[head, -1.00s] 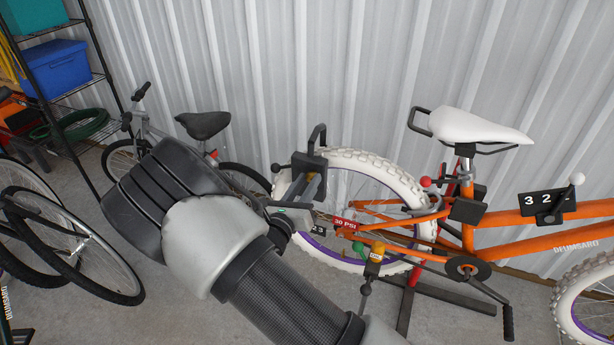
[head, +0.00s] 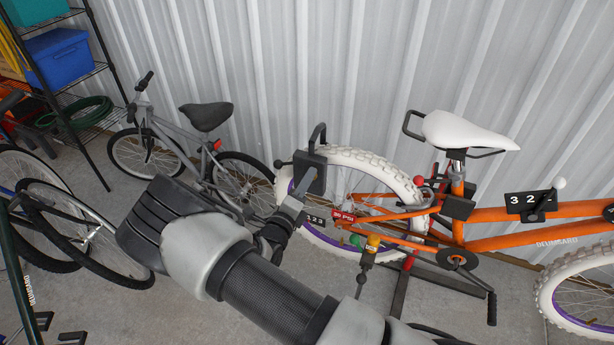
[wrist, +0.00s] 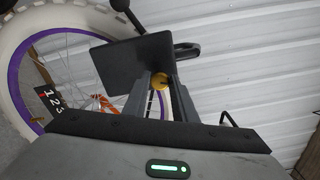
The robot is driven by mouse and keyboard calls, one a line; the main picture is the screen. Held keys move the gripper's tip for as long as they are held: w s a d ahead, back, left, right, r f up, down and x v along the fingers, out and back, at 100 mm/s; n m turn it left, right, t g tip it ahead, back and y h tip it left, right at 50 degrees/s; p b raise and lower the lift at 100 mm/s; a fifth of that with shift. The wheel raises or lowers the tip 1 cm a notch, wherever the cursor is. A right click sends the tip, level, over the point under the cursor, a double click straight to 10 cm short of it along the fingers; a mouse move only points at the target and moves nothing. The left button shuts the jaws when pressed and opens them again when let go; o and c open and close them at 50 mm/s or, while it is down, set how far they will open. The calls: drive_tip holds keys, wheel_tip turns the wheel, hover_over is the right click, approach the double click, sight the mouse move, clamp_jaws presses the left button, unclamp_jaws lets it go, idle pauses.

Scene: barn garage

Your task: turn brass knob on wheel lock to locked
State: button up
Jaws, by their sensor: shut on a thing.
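The wheel lock (head: 311,172) is a dark box with a black shackle on top, at the white rear tyre of the orange bicycle. It also shows in the wrist view as a dark plate (wrist: 118,68). The round yellow brass knob (wrist: 158,80) sits at the plate's edge, between the two grey fingers. My gripper (wrist: 159,84) is shut on the brass knob. In the head view my gripper (head: 299,192) reaches the lock from below, and the knob is hidden there. The knob's turned position cannot be told.
The orange bicycle (head: 490,216) is on a dark stand. A lever with a yellow part (head: 373,243) and a green ball is close right of my arm. A grey bicycle (head: 185,152) stands behind at left. Loose wheels (head: 90,235) and a shelf (head: 82,78) are further left.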

drive_tip(key=shift+f+n+p, duration=0.1)
drive_tip(key=shift+n+p, duration=0.5)
drive_tip(key=shift+n, duration=1.4)
drive_tip(key=o, duration=1)
drive_tip(key=shift+s, duration=0.1)
drive_tip(key=v, duration=1.7)
drive_tip(key=shift+s, duration=0.15)
